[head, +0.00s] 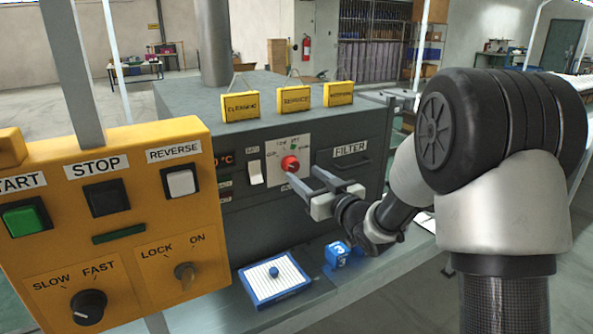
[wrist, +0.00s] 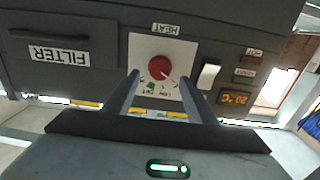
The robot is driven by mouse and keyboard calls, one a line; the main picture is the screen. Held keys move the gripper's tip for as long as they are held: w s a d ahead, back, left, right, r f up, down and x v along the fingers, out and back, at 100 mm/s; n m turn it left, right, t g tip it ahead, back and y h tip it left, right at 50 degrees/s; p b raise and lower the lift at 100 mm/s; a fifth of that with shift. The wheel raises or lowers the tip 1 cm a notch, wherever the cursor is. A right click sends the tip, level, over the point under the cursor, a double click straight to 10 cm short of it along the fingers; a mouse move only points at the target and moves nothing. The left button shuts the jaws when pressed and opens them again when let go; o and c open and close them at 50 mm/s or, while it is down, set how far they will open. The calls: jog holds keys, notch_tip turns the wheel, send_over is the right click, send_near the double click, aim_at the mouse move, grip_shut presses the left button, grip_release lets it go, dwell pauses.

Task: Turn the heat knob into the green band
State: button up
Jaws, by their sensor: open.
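The heat knob (head: 290,164) is red and round, on a white plate (head: 275,177) on the front of a dark grey machine. In the wrist view the knob (wrist: 159,66) shows upside down, with the HEAT label beside it and a small green mark (wrist: 151,86) at the plate's edge side. The knob's pointer direction is too small to tell. My gripper (head: 302,172) is open, its two fingers pointing at the plate. In the wrist view the fingertips (wrist: 160,76) stand on either side below the knob, apart from it as far as I can see.
A white rocker switch (head: 255,172) and an orange display (head: 224,160) sit left of the plate. A FILTER drawer (head: 349,155) with a handle is to the right. A yellow control panel (head: 120,215) stands at the near left.

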aim_at(294, 167)
jog(key=shift+x, duration=2.75)
jog(key=c, duration=1)
jog(key=shift+c, duration=0.2)
